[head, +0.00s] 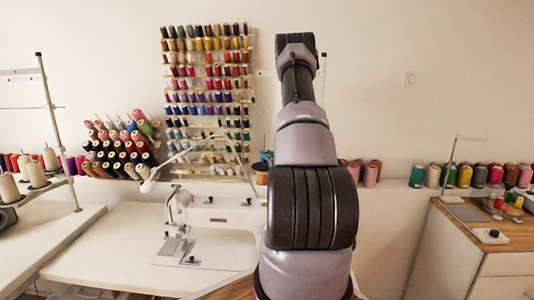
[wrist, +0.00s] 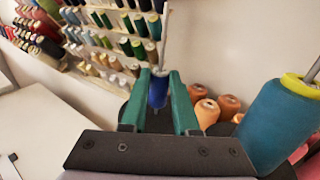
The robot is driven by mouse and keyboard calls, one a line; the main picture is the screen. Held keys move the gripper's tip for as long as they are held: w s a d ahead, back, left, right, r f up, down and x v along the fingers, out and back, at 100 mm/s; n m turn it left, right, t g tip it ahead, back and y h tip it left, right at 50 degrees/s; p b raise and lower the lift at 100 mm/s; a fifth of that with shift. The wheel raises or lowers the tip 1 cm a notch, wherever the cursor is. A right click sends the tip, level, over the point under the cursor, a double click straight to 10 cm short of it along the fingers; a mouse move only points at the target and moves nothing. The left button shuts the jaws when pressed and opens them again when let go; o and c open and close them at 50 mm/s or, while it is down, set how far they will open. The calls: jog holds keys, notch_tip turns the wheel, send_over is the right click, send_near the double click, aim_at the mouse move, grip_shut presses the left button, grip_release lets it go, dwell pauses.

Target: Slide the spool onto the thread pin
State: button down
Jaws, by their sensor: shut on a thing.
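In the wrist view, my gripper (wrist: 160,78) has two green fingers, one on each side of a small dark blue spool (wrist: 158,92). It is shut on the spool. A thin grey upright rod (wrist: 166,30), which looks like the thread pin, shows directly above the spool's top end. I cannot tell whether the rod passes into the spool or stands behind it. In the head view my arm blocks the middle, and the gripper's fingers and the held spool cannot be made out.
In the wrist view, a large teal cone (wrist: 272,125) stands close to the right of my gripper, with orange spools (wrist: 206,111) behind. The head view shows a wall rack of spools (head: 208,100), a white sewing machine (head: 225,218) and a wooden cabinet (head: 480,235) at right.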

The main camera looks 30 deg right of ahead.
jog(key=shift+f, duration=0.6)
jog(key=c, duration=0.6)
grip_release()
jog(key=shift+s, duration=0.15)
jog(key=s, duration=0.3)
jog(key=s+a, duration=0.1)
jog(key=s, duration=0.6)
jog(key=shift+s+a, duration=0.15)
jog(key=shift+s, duration=0.1)
jog(key=shift+s, duration=0.1)
